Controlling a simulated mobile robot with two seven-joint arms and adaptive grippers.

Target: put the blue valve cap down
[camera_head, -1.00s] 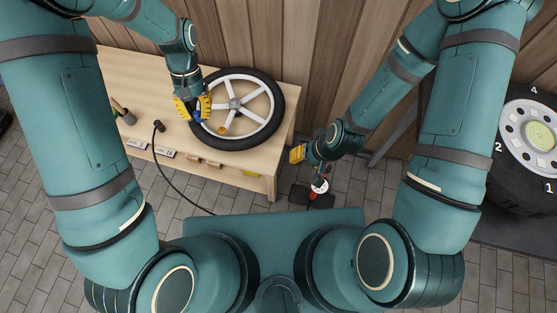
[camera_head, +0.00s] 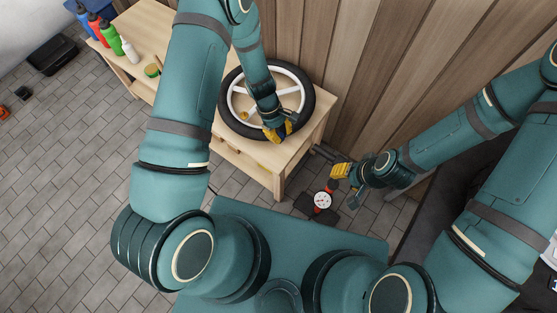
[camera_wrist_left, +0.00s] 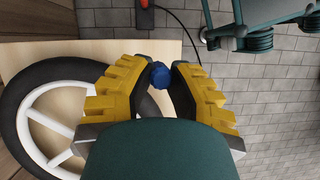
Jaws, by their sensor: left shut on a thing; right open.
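The blue valve cap (camera_wrist_left: 160,75) is held between the yellow fingertips of my left gripper (camera_wrist_left: 158,80) in the left wrist view. In the head view, my left gripper (camera_head: 278,132) is over the front right part of the wheel, near the bench's front edge, and the cap cannot be made out there. In the wrist view the cap appears above the pale bench top, beside the tyre; its height is unclear. My right gripper (camera_head: 340,172) is open and empty, off the bench's front right side.
The black-tyred wheel (camera_head: 228,108) lies flat on the wooden bench (camera_head: 150,35). Several bottles, one green (camera_head: 112,40), stand at the bench's far left. A round gauge (camera_head: 323,199) with red parts is below the right gripper. A wooden wall (camera_head: 370,60) stands behind.

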